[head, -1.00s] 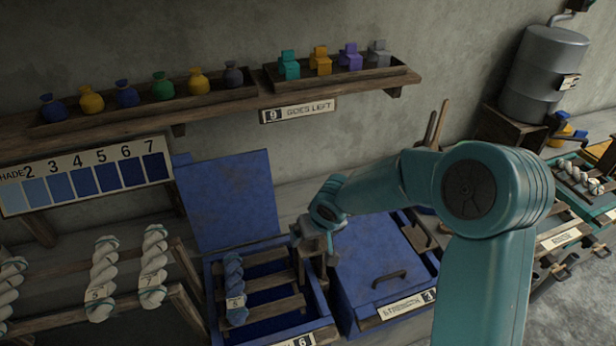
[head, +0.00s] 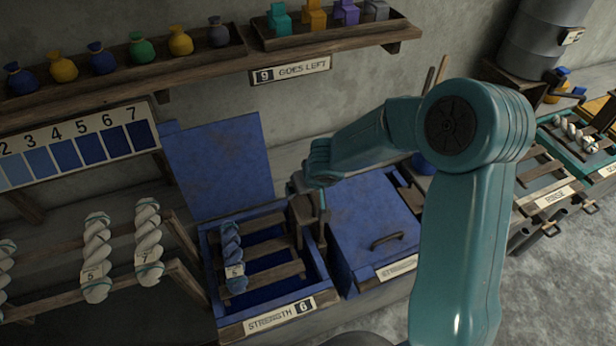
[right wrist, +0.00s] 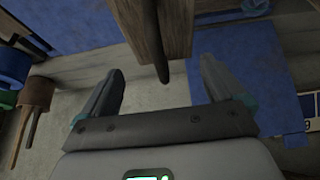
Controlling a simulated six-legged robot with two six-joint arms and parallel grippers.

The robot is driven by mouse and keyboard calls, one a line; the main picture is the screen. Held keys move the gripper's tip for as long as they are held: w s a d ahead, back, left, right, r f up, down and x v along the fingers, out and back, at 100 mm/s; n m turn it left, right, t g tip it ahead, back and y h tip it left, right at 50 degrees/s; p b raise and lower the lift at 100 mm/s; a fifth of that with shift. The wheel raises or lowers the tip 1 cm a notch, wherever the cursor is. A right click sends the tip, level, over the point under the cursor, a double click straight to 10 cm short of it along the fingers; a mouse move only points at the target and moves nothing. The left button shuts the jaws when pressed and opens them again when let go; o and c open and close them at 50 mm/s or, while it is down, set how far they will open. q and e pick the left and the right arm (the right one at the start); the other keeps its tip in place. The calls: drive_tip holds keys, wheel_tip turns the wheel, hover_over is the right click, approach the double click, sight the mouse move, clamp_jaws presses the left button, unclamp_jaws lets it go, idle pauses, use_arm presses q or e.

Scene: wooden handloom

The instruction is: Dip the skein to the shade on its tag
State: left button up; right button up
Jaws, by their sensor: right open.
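A twisted blue skein (head: 232,257) lies over wooden slats in the left vat (head: 212,275), its small pale tag (head: 235,271) too small to read surely. The vat's blue lid (head: 218,170) stands open behind, and its front plate (head: 280,314) reads STRENGTH 6. My left gripper is out of view.
The shade card (head: 75,145) with numbered blues hangs at left. Pale skeins (head: 96,255) hang on a wooden rack. A second vat (head: 365,215) is closed. A shelf (head: 200,70) holds pouches and coloured blocks. A metal drum (head: 535,45) stands at right.

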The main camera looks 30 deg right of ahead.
wheel_tip(320, 180, down, 2)
drive_tip(key=shift+f+b, duration=0.1)
drive_tip(key=shift+b, duration=0.35)
drive_tip(key=shift+w+a, duration=0.15)
drive_tip(key=shift+w, duration=0.2)
drive_tip(key=shift+f, duration=0.1)
drive_tip(key=shift+s+f+b, duration=0.1)
drive_tip(key=shift+s+b, duration=0.1)
drive_tip(key=shift+b, duration=0.2)
drive_tip(key=shift+w+f, duration=0.1)
drive_tip(key=shift+w, duration=0.25)
drive_tip(key=shift+s, duration=0.3)
drive_tip(key=c, duration=1.3)
clamp_jaws()
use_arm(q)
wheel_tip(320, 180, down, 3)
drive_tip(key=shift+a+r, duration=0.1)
use_arm(e)
drive_tip(key=shift+w, duration=0.15)
